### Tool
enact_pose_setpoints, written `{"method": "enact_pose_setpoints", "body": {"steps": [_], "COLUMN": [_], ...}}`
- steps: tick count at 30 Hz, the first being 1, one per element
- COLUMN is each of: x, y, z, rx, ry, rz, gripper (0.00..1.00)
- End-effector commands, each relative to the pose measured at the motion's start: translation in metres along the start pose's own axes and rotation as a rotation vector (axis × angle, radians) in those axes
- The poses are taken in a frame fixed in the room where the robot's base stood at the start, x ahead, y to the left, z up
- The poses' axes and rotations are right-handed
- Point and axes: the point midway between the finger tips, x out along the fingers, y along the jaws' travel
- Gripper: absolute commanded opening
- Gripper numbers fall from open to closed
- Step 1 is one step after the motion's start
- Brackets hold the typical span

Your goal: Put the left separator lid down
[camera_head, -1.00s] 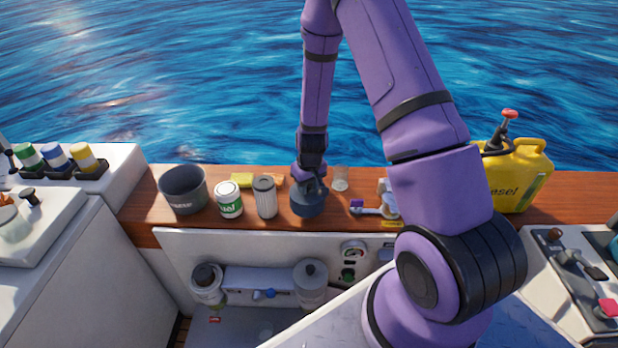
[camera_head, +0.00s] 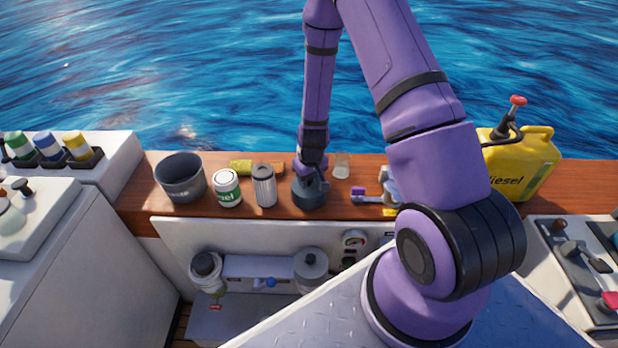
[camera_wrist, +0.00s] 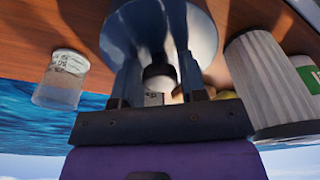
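The separator lid (camera_head: 309,197), a dark blue-grey round lid, is at the wooden ledge, right of the pleated filter. My gripper (camera_head: 310,180) is directly above it, pointing down. In the wrist view the lid (camera_wrist: 204,28) fills the top centre, and its black knob (camera_wrist: 159,74) is between the two fingers of my gripper (camera_wrist: 160,78). I cannot tell whether the fingers press on the knob or stand just clear. The left separator (camera_head: 206,276) is below the ledge; its top shows a dark opening or part. The right separator (camera_head: 311,274) has a grey lid with a knob.
On the ledge (camera_head: 560,178) stand a dark bucket (camera_head: 181,182), a green-white can (camera_head: 227,188), the pleated filter (camera_head: 264,187), a glass jar (camera_head: 341,166) and a yellow diesel can (camera_head: 520,162). A yellow sponge-like item (camera_head: 240,167) lies behind. Little room surrounds the lid.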

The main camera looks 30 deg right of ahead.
Motion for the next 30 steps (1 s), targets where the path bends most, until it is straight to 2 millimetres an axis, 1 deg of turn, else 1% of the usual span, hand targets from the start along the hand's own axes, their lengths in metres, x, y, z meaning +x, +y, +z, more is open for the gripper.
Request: {"method": "enact_pose_setpoints", "body": {"steps": [1, 2, 10, 14, 17, 20, 30], "x": [0.000, 0.000, -0.001, -0.006, -0.017, -0.031, -0.086], "y": [0.000, 0.000, 0.000, 0.000, 0.000, 0.000, 0.000], "z": [0.000, 0.000, 0.000, -0.001, -0.001, -0.002, -0.001], "rx": [0.000, 0.000, 0.000, 0.001, -0.001, 0.000, 0.000], "ry": [0.001, 0.000, 0.000, 0.001, 0.003, 0.004, 0.004], "rz": [0.000, 0.000, 0.000, 0.001, 0.001, 0.002, 0.001], "gripper": [0.51, 0.58, 0.58, 0.58, 0.58, 0.58, 0.58]}}
